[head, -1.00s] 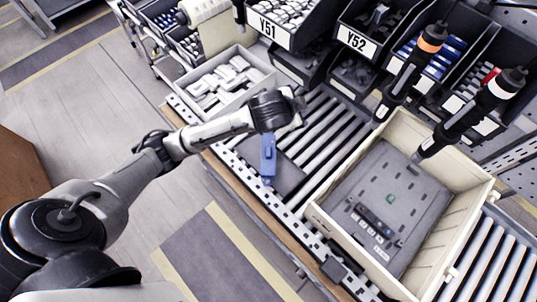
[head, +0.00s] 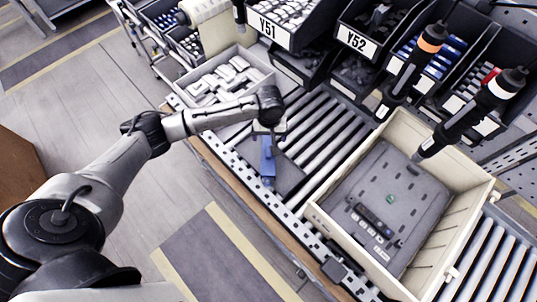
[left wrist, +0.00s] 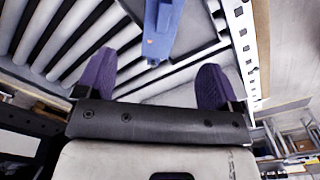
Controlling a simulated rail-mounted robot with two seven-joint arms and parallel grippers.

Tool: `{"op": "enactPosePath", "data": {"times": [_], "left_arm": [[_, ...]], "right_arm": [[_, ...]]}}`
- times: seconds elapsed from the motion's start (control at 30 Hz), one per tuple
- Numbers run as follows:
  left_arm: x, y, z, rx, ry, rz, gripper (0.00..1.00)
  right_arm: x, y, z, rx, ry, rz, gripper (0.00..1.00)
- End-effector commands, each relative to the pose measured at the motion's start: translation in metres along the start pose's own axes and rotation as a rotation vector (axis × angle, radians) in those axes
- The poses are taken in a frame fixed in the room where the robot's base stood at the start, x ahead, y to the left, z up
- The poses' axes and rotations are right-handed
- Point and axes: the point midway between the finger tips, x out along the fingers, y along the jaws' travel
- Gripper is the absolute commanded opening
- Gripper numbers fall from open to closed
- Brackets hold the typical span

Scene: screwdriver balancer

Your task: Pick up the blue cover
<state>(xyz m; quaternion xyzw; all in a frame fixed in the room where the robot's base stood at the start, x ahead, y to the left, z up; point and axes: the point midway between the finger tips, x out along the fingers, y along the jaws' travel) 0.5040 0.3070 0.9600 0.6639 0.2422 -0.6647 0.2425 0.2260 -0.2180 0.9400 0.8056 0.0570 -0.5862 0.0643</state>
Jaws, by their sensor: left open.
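The blue cover (head: 267,162) lies on a dark flat piece (head: 289,177) on the roller conveyor, left of the big cream box. Its far end is partly hidden by my left gripper (head: 268,128), which is over that end in the head view. In the left wrist view the blue cover (left wrist: 161,30) shows beyond the gap between the two purple fingertips of my left gripper (left wrist: 155,75). The fingers are wide apart with nothing between them. My right gripper is not in view.
A cream box (head: 327,222) holding a grey panel (head: 385,200) stands on the rollers at right. A tray of white parts (head: 213,82) is at the left end. Black bins line the back. Black hanging tools (head: 472,112) reach down over the box.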

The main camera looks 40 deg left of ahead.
Motion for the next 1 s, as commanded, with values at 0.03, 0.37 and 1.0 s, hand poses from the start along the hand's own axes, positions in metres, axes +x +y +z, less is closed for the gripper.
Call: {"op": "enactPosePath", "data": {"times": [0.03,0.37,1.0], "left_arm": [[0.007,0.0,0.001,-0.01,-0.002,-0.002,0.87],[0.062,0.0,0.0,-0.013,0.0,-0.001,0.87],[0.12,-0.004,0.001,-0.011,0.0,-0.001,0.87]], "right_arm": [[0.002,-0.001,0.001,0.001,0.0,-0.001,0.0],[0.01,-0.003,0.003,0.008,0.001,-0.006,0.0],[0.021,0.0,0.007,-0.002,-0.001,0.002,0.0]]}}
